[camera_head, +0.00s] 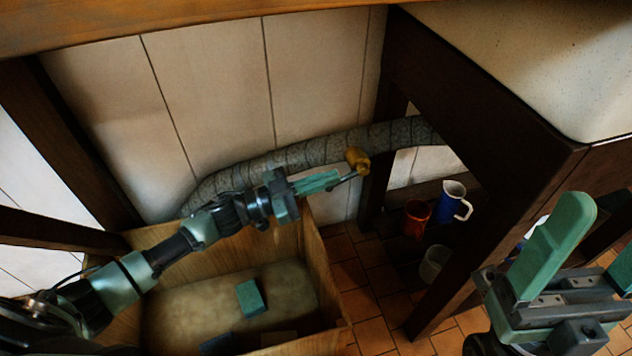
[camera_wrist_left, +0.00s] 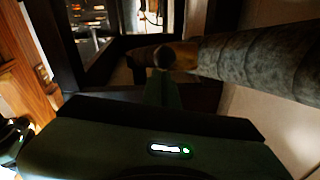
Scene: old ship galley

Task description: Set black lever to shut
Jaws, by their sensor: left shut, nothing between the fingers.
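A lagged grey pipe (camera_head: 300,155) runs along the wall, with a brass valve fitting (camera_head: 357,160) on it. A short dark bar, seemingly the black lever (camera_head: 348,177), slants from the fitting down to the left. My left gripper (camera_head: 338,177) is shut and empty, its fingertips at or very near the bar; I cannot tell whether they touch. In the left wrist view the fitting (camera_wrist_left: 183,55) is just beyond the fingers, and a dark rounded piece lies left of it. The lever's marks are not readable. My right gripper (camera_head: 590,258) is open and empty at the right.
A wooden crate (camera_head: 312,250) holding a teal block (camera_head: 251,298) stands below my left arm.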

